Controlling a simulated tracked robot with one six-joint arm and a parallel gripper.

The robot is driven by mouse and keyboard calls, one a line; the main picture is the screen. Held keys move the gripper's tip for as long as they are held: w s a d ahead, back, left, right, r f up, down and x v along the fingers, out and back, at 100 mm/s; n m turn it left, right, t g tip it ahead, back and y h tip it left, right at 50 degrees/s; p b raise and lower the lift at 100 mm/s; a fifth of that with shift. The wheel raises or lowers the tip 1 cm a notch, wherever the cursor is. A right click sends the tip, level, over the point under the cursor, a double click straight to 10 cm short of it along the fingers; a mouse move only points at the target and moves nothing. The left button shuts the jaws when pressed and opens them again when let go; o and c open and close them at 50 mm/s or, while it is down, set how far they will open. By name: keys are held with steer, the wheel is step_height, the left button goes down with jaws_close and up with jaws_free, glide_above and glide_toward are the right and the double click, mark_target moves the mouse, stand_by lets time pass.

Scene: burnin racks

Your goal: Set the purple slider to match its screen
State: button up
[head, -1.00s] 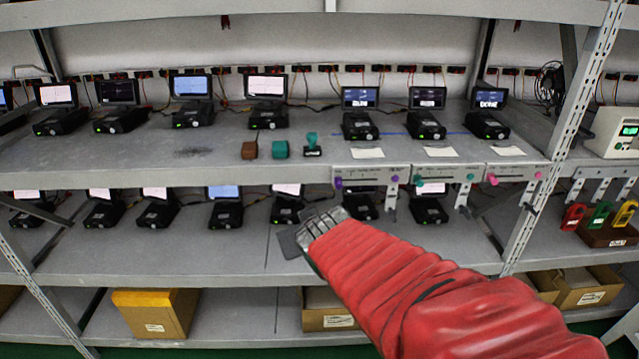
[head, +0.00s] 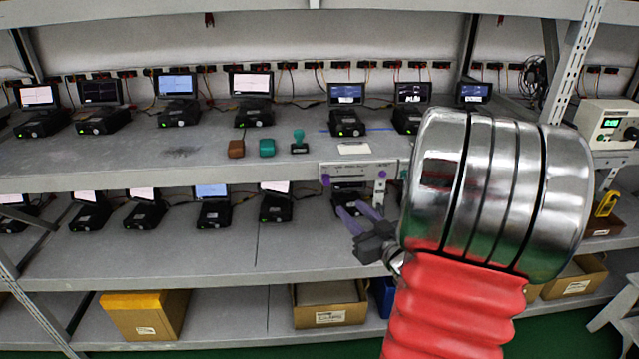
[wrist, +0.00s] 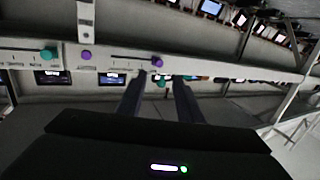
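The purple slider (head: 326,180) is at the left end of a white panel (head: 350,172) on the upper shelf's front edge. A smaller purple piece (head: 382,173) is at the panel's right end. Above stands a small screen (head: 346,94) with blurred white text that I cannot read. My gripper (head: 354,210) is open and empty, just below the panel. In the wrist view the purple slider (wrist: 157,62) appears just beyond and between the open fingertips (wrist: 158,80), apart from them. The other purple piece (wrist: 86,54) is to its left there.
A teal knob (wrist: 48,54) on the neighbouring panel is close by. A bracket (head: 379,194) hangs below the panel's right end. Black devices (head: 277,208) stand on the lower shelf. Brown (head: 236,149) and teal (head: 267,148) blocks and a teal stamp (head: 299,143) sit above. My arm hides the other panels.

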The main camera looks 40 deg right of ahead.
mark_target(327, 184)
steer(key=shift+s+d+t, duration=0.1)
steer(key=shift+s+t, duration=0.2)
steer(key=shift+s, duration=0.25)
steer(key=shift+w, duration=0.1)
steer(key=x, duration=1.3)
steer(key=shift+w, duration=0.35)
steer(key=shift+c, duration=0.6)
jaws_close()
